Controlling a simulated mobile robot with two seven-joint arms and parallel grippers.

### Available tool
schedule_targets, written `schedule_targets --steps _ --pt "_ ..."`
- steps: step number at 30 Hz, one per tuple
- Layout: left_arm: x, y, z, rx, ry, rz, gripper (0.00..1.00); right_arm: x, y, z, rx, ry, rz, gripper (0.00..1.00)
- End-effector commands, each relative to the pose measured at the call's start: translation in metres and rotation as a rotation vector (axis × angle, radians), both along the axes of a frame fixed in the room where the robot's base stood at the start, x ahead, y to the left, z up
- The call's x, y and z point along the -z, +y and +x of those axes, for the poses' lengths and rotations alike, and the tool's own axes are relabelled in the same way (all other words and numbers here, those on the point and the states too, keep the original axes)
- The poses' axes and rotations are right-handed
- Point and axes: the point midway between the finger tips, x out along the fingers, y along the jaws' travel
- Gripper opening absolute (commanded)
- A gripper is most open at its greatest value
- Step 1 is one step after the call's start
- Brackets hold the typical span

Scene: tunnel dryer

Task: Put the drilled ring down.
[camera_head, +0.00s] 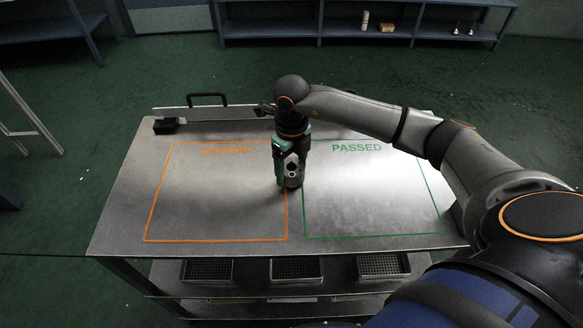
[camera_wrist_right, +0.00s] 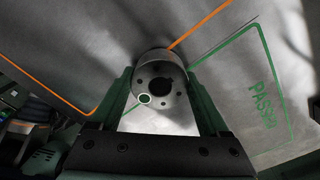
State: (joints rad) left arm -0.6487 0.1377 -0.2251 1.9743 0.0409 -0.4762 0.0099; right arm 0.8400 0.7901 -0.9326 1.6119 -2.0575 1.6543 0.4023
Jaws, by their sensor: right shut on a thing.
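The drilled ring (camera_head: 292,180) is a grey metal cylinder with a central bore and several small holes in its face. In the right wrist view the ring (camera_wrist_right: 149,76) sits between the two green fingers, and one small hole has a pale rim. My right gripper (camera_head: 289,164) is shut on it, pointing down over the table top. The ring is over the orange frame's right line, near the gap beside the green PASSED frame (camera_head: 372,237). I cannot tell whether it touches the surface. My left gripper is not in view.
The orange frame (camera_head: 215,240) on the left and the green frame are both bare; the orange label is hard to read. A bar on a dark block (camera_head: 165,126) runs along the table's back edge. Mesh trays (camera_head: 297,268) sit on the shelf below. Shelving stands behind.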

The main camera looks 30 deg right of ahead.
Motion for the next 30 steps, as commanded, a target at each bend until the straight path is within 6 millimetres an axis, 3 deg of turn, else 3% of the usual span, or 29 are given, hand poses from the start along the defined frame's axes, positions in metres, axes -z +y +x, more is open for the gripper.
schedule_targets --steps 12,13,18,26,30 --pt "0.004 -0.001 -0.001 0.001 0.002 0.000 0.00 0.007 0.000 0.002 0.001 -0.008 0.002 0.00" --pt "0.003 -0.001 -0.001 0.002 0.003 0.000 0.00 0.008 0.000 0.001 0.001 -0.003 0.000 0.81" --pt "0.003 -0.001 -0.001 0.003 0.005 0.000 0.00 0.008 0.000 0.000 0.001 -0.002 -0.001 1.00" --pt "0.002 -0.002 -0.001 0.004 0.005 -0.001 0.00 0.006 0.000 0.000 0.001 -0.003 0.000 1.00" --pt "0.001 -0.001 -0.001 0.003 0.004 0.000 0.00 -0.006 0.000 0.001 0.001 -0.006 0.001 1.00"
